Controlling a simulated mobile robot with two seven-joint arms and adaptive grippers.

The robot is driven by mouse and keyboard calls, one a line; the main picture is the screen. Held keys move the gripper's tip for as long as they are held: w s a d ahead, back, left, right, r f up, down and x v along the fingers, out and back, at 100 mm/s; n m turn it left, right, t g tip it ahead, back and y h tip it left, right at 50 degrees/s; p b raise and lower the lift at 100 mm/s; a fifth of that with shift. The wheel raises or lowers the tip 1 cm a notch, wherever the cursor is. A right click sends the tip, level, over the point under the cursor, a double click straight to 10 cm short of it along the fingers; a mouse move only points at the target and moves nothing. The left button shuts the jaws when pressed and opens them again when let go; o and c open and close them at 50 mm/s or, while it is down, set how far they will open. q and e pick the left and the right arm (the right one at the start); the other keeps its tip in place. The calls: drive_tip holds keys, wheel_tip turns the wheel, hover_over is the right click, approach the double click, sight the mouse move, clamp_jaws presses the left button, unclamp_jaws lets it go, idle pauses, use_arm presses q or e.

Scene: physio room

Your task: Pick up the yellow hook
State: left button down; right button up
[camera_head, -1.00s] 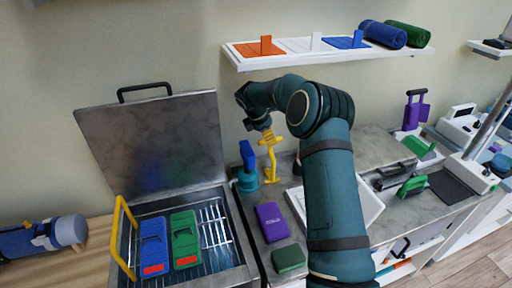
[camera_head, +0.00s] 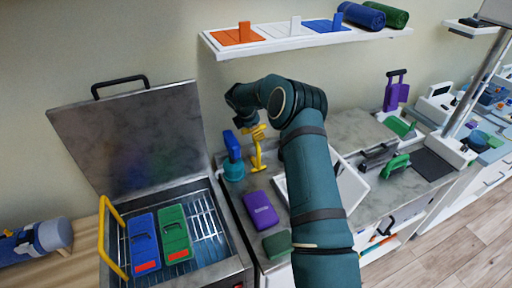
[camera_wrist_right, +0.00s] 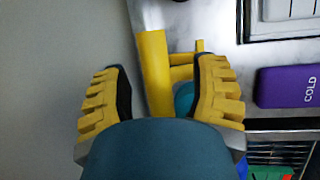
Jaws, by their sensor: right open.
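The yellow hook (camera_head: 257,158) stands upright on the grey counter, beside a teal round base with a blue block (camera_head: 233,166). My right gripper (camera_head: 252,128) is at the hook's upper end in the head view. In the right wrist view the yellow hook (camera_wrist_right: 156,75) lies between the two open yellow-padded fingers of my right gripper (camera_wrist_right: 160,85), with gaps on both sides. Part of the hook's lower end is hidden behind the gripper body there. My left gripper is not in view.
A purple pack (camera_head: 261,209) and a green block (camera_head: 277,246) lie in front of the hook. An open-lidded metal bath (camera_head: 237,267) with blue and green packs is at left. A white tray (camera_head: 350,188) is partly behind my right arm. A shelf (camera_head: 300,41) hangs above.

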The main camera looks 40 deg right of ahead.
drive_tip(key=shift+o, duration=0.2)
drive_tip(key=shift+a, duration=0.1)
clamp_jaws()
drive_tip(key=shift+r, duration=0.2)
